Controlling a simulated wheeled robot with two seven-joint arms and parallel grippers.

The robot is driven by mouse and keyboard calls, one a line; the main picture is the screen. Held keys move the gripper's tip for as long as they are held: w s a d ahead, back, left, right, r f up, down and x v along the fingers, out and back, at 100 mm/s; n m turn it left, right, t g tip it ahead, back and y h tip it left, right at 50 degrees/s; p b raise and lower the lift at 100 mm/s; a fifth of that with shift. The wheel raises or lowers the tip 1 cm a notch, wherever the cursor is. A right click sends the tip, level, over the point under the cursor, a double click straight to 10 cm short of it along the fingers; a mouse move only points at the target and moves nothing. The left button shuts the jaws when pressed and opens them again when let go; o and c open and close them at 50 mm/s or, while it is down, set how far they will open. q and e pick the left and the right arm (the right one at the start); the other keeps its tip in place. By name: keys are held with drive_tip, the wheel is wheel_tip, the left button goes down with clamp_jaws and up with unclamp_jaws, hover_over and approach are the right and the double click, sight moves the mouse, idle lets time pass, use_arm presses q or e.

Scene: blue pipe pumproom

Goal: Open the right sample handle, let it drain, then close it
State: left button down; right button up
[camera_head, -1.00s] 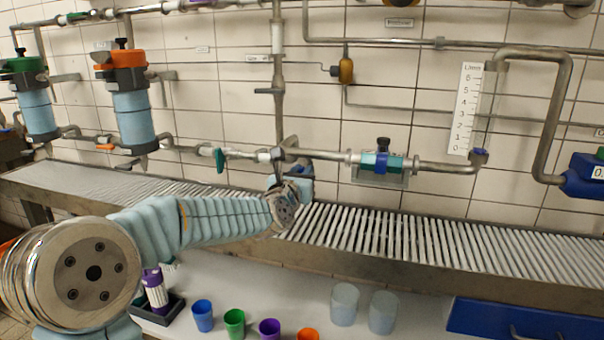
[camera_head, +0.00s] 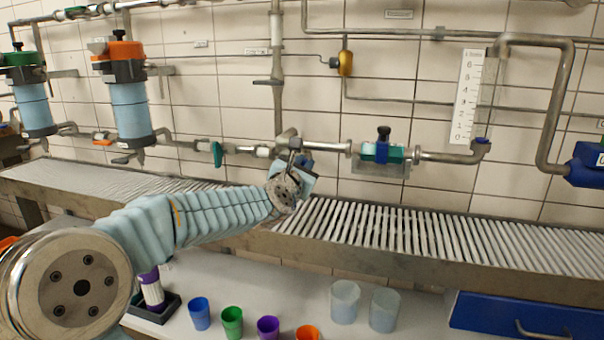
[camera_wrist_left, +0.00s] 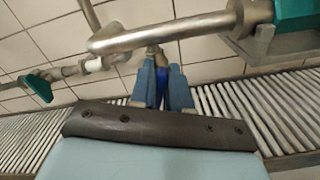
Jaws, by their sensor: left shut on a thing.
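A small blue handle (camera_wrist_left: 161,80) sits under the pipe junction (camera_head: 288,140) in the middle of the wall run. My left gripper (camera_wrist_left: 164,78) is shut on this blue handle, its two blue-grey fingers on either side of it in the left wrist view. In the head view my left gripper (camera_head: 305,170) is at the junction, and its wrist hides most of the handle. Whether any liquid runs out below cannot be seen. My right gripper is not in view.
A green lever (camera_head: 217,153) is on the same pipe to the left, and a teal-and-blue valve (camera_head: 383,152) to the right. The slatted grating (camera_head: 400,232) runs below. Several coloured cups and two clear beakers (camera_head: 345,302) stand on the lower shelf.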

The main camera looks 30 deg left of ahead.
use_arm(q)
drive_tip(key=m, duration=0.1)
drive_tip(key=m+b, duration=0.1)
drive_tip(key=m, duration=0.1)
drive_tip(key=shift+d+f, duration=0.1)
drive_tip(key=shift+d, duration=0.15)
drive_tip(key=m, duration=0.3)
drive_tip(key=shift+w+d+f+m+b, duration=0.1)
drive_tip(key=shift+f+m+b, duration=0.05)
drive_tip(key=shift+m+b, duration=0.15)
drive_tip(key=shift+d+f+m, duration=0.1)
drive_tip(key=shift+f+m, duration=0.15)
drive_tip(key=shift+m, duration=1.5)
drive_tip(key=shift+d+f+m, duration=0.1)
drive_tip(key=shift+f+m, duration=0.1)
drive_tip(key=shift+m, duration=1.55)
drive_tip(key=c, duration=1.2)
unclamp_jaws()
